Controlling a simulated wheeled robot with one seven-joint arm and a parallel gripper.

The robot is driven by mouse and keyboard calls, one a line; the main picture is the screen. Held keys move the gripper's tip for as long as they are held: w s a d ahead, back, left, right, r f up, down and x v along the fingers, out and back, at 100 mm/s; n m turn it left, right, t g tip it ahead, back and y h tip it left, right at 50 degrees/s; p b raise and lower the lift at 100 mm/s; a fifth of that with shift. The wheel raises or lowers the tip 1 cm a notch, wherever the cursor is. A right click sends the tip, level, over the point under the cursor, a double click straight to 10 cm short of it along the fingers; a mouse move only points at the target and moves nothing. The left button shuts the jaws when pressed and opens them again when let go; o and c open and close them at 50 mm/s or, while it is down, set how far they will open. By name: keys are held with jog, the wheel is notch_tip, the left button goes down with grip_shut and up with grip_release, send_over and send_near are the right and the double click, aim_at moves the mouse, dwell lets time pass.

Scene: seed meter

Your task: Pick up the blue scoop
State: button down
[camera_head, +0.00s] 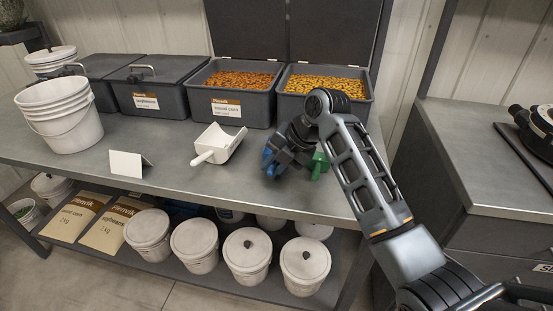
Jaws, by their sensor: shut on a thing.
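The blue scoop (269,162) shows as a small blue part at the left side of my gripper (276,165), at the bench's front middle. My gripper is shut on it, and the dark fingers and wrist hide most of it. I cannot tell whether the scoop touches the bench. A white scoop (217,145) lies on the bench to the left, its handle towards the front. A green scoop (319,166) shows just right of my gripper, partly hidden by my arm.
Two open bins hold orange-brown seed (238,80) and yellow seed (325,84) behind my gripper. Closed grey bins (153,98), stacked white buckets (60,118) and a blank card (128,164) stand left.

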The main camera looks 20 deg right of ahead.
jog(key=shift+r, duration=0.1)
jog(key=shift+r, duration=0.55)
notch_tip(320, 180, up, 2)
jog(key=shift+r+b, duration=0.2)
jog(key=shift+b, duration=0.1)
jog(key=s+d+r+b, duration=0.1)
jog(key=s+d+r, duration=0.2)
jog(key=d+r, duration=0.4)
jog(key=d, duration=0.4)
jog(key=shift+s+r, duration=0.15)
jog(key=shift+s, duration=0.15)
jog(key=c, duration=1.6)
grip_release()
grip_shut()
